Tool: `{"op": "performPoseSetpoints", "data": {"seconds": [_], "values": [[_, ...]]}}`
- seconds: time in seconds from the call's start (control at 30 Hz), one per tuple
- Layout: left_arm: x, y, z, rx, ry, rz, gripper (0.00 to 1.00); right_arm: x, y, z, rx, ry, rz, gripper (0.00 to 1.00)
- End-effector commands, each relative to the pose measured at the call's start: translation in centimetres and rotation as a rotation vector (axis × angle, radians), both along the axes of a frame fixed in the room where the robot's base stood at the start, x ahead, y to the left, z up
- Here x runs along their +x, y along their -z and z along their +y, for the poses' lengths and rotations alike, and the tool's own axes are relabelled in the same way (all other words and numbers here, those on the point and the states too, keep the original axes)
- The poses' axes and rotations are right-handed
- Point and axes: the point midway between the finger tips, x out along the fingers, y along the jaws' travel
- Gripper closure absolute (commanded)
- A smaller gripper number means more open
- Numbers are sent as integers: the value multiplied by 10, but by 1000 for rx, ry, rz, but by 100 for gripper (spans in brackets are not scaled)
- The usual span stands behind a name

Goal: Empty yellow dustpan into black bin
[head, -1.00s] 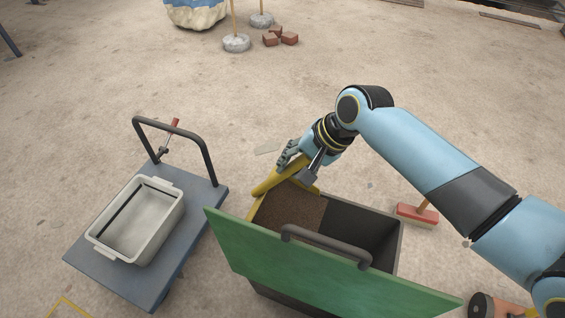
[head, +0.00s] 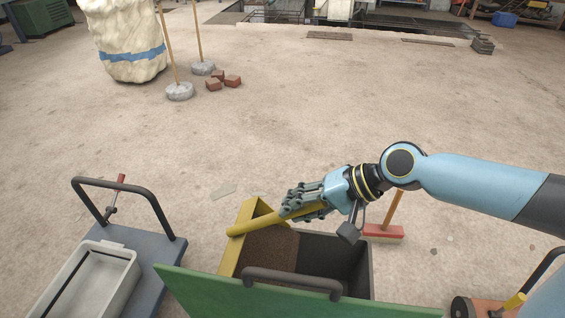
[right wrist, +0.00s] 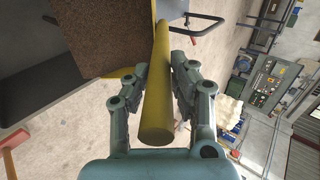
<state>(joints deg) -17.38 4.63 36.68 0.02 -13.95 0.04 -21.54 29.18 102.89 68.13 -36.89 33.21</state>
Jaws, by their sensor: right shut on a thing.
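The yellow dustpan (head: 241,222) is at the left part of the black bin's opening, its long round handle crossing above. My right gripper (head: 292,207) is shut on the handle; in the right wrist view the handle (right wrist: 158,90) lies between both fingers. A brown grainy mass (head: 268,250) shows beside the yellow pan wall; I cannot tell whether it lies in the pan or in the bin. The black bin (head: 364,262) is open, its dark inside visible at right. Its green lid (head: 215,295) with a grey handle stands in front. My left gripper is not in view.
A blue-grey cart (head: 152,258) with a pale tub (head: 122,262) stands left of the bin. A red broom (head: 382,232) is just right behind the bin. Bricks (head: 222,82), posts in grey bases and a large pale sack (head: 125,40) are farther back. The middle floor is clear.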

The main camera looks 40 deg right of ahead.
Motion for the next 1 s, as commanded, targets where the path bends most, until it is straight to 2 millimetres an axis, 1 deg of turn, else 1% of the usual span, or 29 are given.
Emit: {"op": "performPoseSetpoints", "data": {"seconds": [0.03,0.13,0.2,0.4,0.67,1.0], "values": [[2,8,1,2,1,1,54,-6,6,-3,8,-2,-8,100],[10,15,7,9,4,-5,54,-12,6,-9,27,-2,-32,100],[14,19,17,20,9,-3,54,-17,7,-12,38,-6,-50,100],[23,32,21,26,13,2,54,-25,8,-19,67,-5,-85,100],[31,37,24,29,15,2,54,-30,6,-23,82,3,-102,100],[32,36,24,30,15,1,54,-30,5,-23,83,5,-105,100]]}}
